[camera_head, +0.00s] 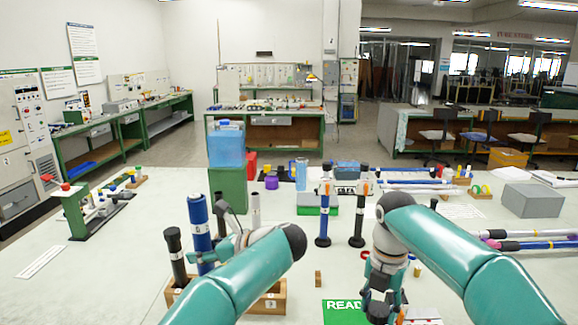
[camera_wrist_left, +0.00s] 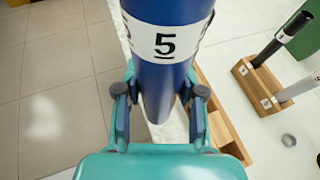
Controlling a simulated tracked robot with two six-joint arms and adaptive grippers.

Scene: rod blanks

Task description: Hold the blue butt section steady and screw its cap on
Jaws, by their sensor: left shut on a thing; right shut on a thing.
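The blue butt section (camera_head: 201,222) stands upright at the left of the table, with a white band marked 5. Its lower end is by a wooden block (camera_head: 272,303). My left gripper (camera_head: 207,258) is shut around its lower part. In the left wrist view, the blue butt section (camera_wrist_left: 166,80) sits between both fingers of my left gripper (camera_wrist_left: 160,105). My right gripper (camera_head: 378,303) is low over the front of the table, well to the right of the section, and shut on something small. That thing is mostly hidden, and I cannot tell whether it is the cap.
A black rod section (camera_head: 175,255) stands just left of the blue one. A green box with a blue container (camera_head: 227,150) is behind. A green READ sign (camera_head: 343,312) lies in front.

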